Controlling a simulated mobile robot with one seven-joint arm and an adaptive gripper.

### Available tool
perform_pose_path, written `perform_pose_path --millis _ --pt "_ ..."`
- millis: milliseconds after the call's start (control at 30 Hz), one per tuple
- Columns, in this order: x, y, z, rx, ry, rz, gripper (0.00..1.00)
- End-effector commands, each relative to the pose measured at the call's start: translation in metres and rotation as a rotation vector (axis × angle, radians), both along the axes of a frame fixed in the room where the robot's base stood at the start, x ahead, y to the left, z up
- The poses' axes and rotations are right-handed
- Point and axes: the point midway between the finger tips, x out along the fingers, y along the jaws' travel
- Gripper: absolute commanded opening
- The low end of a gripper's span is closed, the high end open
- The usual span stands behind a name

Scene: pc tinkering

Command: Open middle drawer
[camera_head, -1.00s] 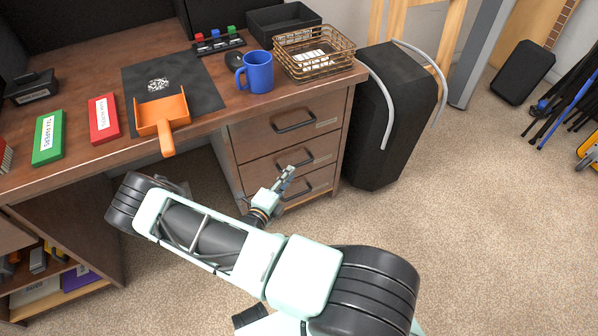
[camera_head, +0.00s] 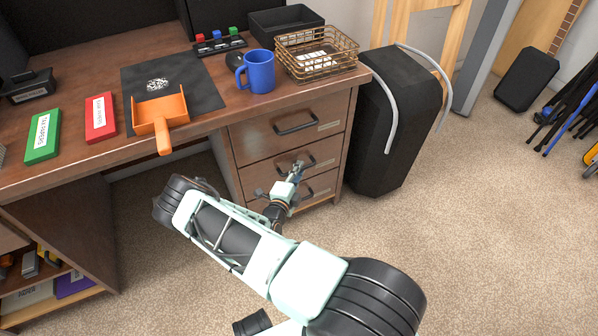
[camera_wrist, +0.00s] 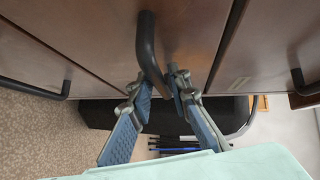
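The wooden desk's middle drawer (camera_head: 262,178) sits between the top and bottom drawers, and its front looks flush with theirs. Its dark bar handle (camera_wrist: 148,45) shows in the wrist view and is partly hidden by my gripper in the head view. My gripper (camera_head: 298,168) is at this handle. In the wrist view my gripper (camera_wrist: 165,82) has its two fingers apart, with one end of the handle between the fingertips. I cannot tell whether the fingers touch it.
The top drawer (camera_head: 250,138) and bottom drawer (camera_head: 325,185) look shut, each with a bar handle. A black bag-like case (camera_head: 385,135) stands close to the desk's right side. A blue mug (camera_head: 260,73) and wire basket (camera_head: 345,67) stand above.

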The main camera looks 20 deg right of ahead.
Motion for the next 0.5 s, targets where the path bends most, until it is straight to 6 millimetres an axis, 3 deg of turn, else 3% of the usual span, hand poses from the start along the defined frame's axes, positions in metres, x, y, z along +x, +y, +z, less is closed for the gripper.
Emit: perform_pose_path --millis 333,500 --pt "0.0042 -0.0033 -0.0001 0.0 0.0 0.001 0.17" --pt "0.004 -0.0033 -0.0002 0.0 0.0 0.0 0.0"
